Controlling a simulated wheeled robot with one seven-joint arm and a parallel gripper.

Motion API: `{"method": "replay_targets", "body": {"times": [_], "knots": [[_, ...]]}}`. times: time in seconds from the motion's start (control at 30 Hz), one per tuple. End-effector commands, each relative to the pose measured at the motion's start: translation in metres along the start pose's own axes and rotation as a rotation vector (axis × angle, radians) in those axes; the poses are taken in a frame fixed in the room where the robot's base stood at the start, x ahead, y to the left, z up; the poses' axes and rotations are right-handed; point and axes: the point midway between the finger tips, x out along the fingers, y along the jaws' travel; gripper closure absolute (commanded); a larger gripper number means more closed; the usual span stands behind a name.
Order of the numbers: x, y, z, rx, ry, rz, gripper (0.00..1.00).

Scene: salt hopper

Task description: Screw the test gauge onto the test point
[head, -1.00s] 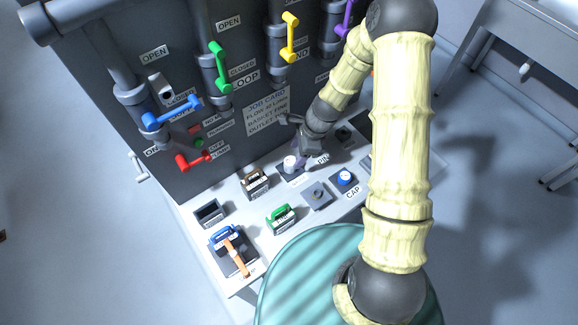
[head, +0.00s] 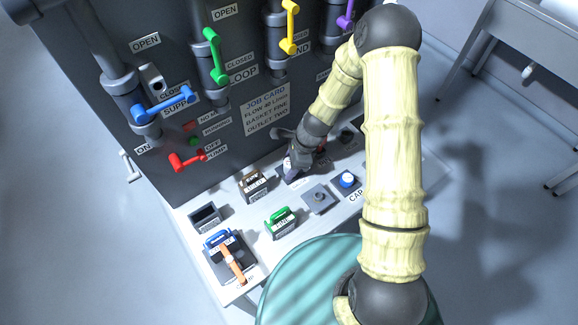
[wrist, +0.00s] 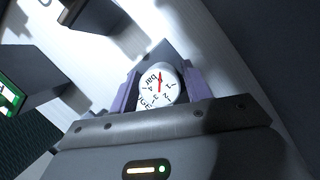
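The test gauge (wrist: 160,86) has a round white dial with a red needle and "bar" lettering. In the wrist view it sits between the two purple fingers of my gripper (wrist: 161,92), which lie close along its sides; I cannot tell whether they press on it. In the head view my gripper (head: 291,168) is low over the panel's ledge and hides most of the gauge. A grey square plate with a round stud (head: 318,198), seemingly the test point, is bare, to the lower right of my gripper.
A blue-topped cap (head: 347,180) sits on a dark square by the "CAP" label. The upright panel with coloured valve levers (head: 212,55) rises behind.

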Motion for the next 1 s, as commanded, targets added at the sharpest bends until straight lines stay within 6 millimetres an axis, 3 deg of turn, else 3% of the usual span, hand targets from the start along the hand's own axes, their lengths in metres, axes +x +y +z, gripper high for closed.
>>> {"method": "replay_targets", "body": {"times": [0.03, 0.2, 1.0], "knots": [[0.0, 0.0, 0.0, 0.0, 0.0, 0.0, 0.62], [0.0, 0.0, 0.0, 0.0, 0.0, 0.0, 0.96], [-0.017, 0.0, 0.006, 0.0, 0.0, 0.0, 0.96]]}}
